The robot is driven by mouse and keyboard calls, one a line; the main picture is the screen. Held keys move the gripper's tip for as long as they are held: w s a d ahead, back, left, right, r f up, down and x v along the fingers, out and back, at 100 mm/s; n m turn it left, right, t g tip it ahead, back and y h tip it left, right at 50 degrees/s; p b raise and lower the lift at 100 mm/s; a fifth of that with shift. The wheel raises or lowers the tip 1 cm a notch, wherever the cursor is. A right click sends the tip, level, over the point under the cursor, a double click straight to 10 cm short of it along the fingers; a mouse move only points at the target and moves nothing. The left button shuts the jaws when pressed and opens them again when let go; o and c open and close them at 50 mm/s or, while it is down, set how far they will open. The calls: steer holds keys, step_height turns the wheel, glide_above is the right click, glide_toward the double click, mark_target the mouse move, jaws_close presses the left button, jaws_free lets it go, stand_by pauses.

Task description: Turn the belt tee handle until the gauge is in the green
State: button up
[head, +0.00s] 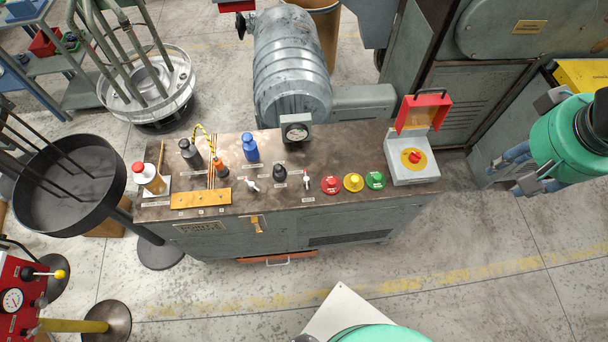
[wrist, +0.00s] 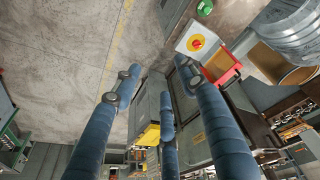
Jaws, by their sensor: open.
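A small brass-coloured handle (head: 257,224) sits at the front edge of the grey bench (head: 340,222); it may be the tee handle, but its label is unreadable. A round white-faced gauge (head: 296,131) stands at the bench's back edge; its needle and any green zone are too small to read. My gripper (head: 500,168) is at the right, beyond the bench's right end and apart from the handle. Its blue fingers are spread and empty in the wrist view (wrist: 158,82). Neither the handle nor the gauge shows in the wrist view.
A motor housing (head: 290,70) stands behind. A second gauge (head: 12,300) is on a red machine at lower left.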

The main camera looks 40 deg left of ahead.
steer(key=w+a+f+n+g+h, duration=0.1)
steer(key=w+a+f+n, duration=0.15)
steer(key=a, duration=0.55)
steer(key=w+a+f+n+g, duration=0.1)
steer(key=w+a+f+n, duration=0.2)
steer(key=a, duration=0.4)
steer(key=n+h, duration=0.4)
steer(key=n, duration=0.5)
glide_above(306, 178)
steer(key=s+a, duration=0.1)
steer(key=a, duration=0.5)
step_height(306, 178, down, 26)
steer(key=shift+s+f, duration=0.15)
steer(key=shift+d+f, duration=0.1)
steer(key=shift+d, duration=0.05)
steer(key=shift+g, duration=0.3)
steer(key=b+x, duration=0.2)
steer(key=x, duration=1.1)
steer(key=shift+f+b, duration=0.3)
jaws_close()
